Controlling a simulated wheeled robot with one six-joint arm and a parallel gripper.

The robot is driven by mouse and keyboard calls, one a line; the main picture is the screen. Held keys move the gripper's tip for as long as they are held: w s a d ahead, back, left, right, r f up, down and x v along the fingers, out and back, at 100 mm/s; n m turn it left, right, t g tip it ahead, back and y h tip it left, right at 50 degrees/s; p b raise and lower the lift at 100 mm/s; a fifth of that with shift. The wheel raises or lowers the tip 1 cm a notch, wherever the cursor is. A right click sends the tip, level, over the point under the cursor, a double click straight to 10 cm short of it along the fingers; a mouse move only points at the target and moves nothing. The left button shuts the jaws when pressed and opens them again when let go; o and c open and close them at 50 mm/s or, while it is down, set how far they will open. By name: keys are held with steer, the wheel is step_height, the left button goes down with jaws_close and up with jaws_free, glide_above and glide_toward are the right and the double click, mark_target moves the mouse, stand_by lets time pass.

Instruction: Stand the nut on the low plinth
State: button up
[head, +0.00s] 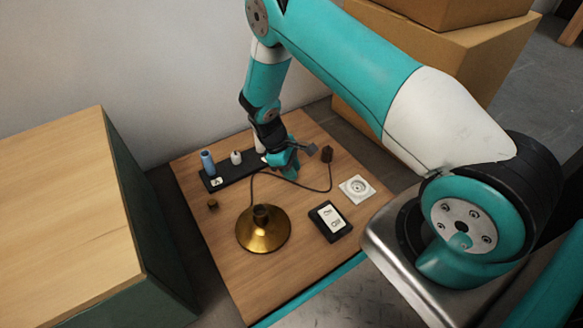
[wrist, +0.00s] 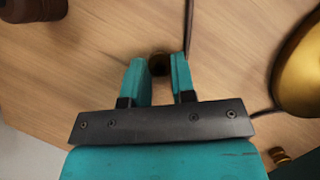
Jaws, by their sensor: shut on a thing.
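My gripper (wrist: 160,66) is shut on a small dark brass round piece (wrist: 159,63), which looks like the nut. Only its end shows between the fingertips in the wrist view. In the head view, my gripper (head: 290,172) is over the wooden table, behind the brass lamp base (head: 263,238); the held piece cannot be made out there. A low white square block (head: 345,187) with a ring on top lies to the right of my gripper and looks like the low plinth. It is bare.
A dark cord (head: 310,189) runs close by my gripper to a brown plug (head: 327,153). A black rack (head: 223,178) holds a blue cylinder (head: 207,163) and a white one (head: 236,157). A black card holder (head: 342,233) and a small brass piece (head: 212,204) also lie on the table.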

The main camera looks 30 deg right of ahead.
steer(key=o, duration=0.7)
steer(key=shift+f, duration=0.65)
steer(key=shift+o, duration=0.8)
steer(key=shift+r, duration=0.45)
steer(key=w+a+r+t+y+p, duration=0.1)
steer(key=w+a+r+p, duration=0.2)
steer(key=r, duration=0.8)
steer(key=a+r+y+p, duration=0.1)
steer(key=a+r+p, duration=0.4)
steer(key=r, duration=0.6)
steer(key=s+a+r+t+y, duration=0.1)
steer(key=s+a+r, duration=0.15)
steer(key=r, duration=0.35)
steer(key=s+a+r, duration=0.1)
steer(key=s+r, duration=0.2)
steer(key=r, duration=0.3)
steer(key=s+a+r+y, duration=0.2)
steer(key=s+r, duration=0.4)
steer(key=s, duration=0.4)
steer(key=s+a+r+m+t+y, duration=0.1)
steer(key=s+a+r+y, duration=0.1)
steer(key=s+r, duration=0.4)
steer(key=s, duration=0.4)
steer(key=shift+s+a+r+t, duration=0.2)
steer(key=shift+a+r+t, duration=0.1)
steer(key=shift+a+r, duration=0.1)
